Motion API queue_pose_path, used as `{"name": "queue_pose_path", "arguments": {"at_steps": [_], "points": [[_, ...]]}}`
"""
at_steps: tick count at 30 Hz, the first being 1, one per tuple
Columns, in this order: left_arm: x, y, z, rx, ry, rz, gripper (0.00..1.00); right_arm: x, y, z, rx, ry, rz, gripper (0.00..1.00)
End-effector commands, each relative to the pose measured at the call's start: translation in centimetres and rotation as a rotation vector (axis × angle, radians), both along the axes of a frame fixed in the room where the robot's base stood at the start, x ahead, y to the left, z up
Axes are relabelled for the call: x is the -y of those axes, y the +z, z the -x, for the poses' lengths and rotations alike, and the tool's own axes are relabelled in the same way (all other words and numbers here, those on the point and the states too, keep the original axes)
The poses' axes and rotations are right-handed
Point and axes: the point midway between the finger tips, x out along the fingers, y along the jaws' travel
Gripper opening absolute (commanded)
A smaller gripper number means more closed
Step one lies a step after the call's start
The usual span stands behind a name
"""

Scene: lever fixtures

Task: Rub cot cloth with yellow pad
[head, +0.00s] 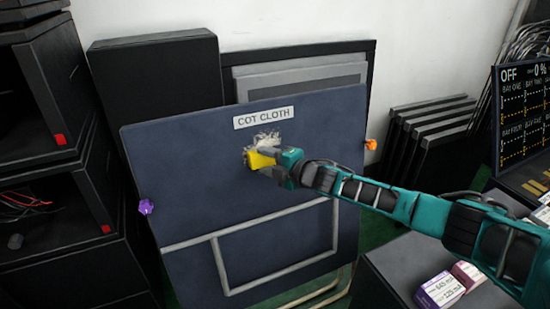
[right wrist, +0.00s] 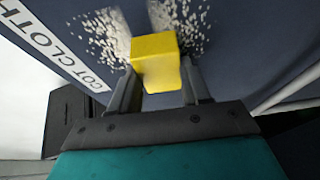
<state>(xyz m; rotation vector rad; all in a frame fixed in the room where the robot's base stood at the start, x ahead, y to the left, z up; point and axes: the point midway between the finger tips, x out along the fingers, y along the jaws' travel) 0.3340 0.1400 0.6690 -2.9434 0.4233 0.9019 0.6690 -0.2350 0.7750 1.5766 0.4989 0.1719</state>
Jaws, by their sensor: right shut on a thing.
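The cot cloth (head: 200,180) is a dark blue upright panel, slightly tilted, with a white "COT CLOTH" label (head: 264,118) near its top. My right gripper (head: 268,160) is shut on the yellow pad (head: 258,160), in front of the cloth just under the label. In the right wrist view the yellow pad (right wrist: 155,60) sits between the two fingers, at or very near the cloth (right wrist: 250,40). Pale speckled marks (right wrist: 105,35) show on the cloth on both sides of the pad. The pad hides the part behind it. My left gripper is not in view.
A purple knob (head: 146,207) and an orange knob (head: 371,144) stick out at the cloth's side edges. Black cabinets (head: 50,130) stand at left. At right are a bay display board (head: 523,115) and a grey surface with small boxes (head: 440,288).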

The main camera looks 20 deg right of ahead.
Motion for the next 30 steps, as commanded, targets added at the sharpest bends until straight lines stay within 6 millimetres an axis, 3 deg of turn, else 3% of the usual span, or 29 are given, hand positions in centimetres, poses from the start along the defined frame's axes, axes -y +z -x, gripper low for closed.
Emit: {"name": "queue_pose_path", "arguments": {"at_steps": [19,30], "points": [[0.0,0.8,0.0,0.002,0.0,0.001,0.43,-4.3,0.1,0.3,0.0,0.002,-0.002,0.23],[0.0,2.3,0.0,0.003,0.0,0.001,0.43,-4.5,1.7,-0.2,0.001,0.0,0.0,0.23]]}}
